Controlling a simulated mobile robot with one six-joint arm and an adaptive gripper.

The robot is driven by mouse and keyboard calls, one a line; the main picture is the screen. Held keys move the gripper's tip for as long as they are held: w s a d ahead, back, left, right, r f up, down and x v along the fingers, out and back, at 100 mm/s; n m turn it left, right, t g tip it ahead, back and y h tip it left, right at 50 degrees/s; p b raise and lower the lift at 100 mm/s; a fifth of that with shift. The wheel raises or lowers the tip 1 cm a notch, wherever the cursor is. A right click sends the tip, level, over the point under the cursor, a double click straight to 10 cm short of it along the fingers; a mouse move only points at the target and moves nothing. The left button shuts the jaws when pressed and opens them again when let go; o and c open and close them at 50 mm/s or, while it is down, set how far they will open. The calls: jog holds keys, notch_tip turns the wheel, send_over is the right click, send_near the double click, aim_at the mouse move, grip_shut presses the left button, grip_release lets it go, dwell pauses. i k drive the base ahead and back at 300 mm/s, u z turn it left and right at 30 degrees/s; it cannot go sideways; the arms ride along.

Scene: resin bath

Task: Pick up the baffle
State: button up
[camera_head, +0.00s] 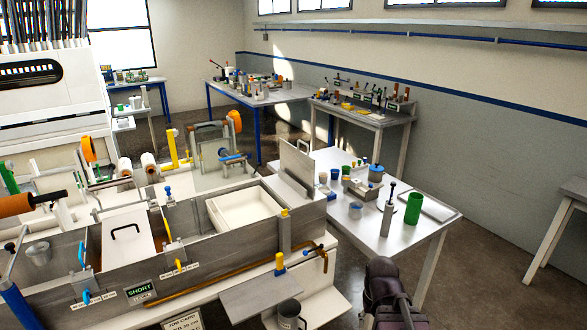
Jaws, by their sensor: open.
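A pale flat plate with a black bar handle (127,240) lies across the left part of the grey resin bath (215,255). It looks like the baffle, though no label on it can be read. A grey upright plate (297,165) stands at the bath's right end, by the side table. My gripper (385,278) is the dark shape at the bottom edge, right of the bath and well apart from both plates. It is open, and I see nothing held in it. Its fingertips are hard to make out.
A white tray (245,212) sits in the bath, right of the plate. A brass pipe (220,272) runs along the bath's front. A metal mug (289,314) stands on a low shelf. The side table (400,240) holds cups, a green cylinder (413,208) and a grey handled tool (387,215).

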aim_at(298, 165)
jog(key=z, duration=0.05)
jog(key=i, duration=1)
jog(key=u, duration=0.05)
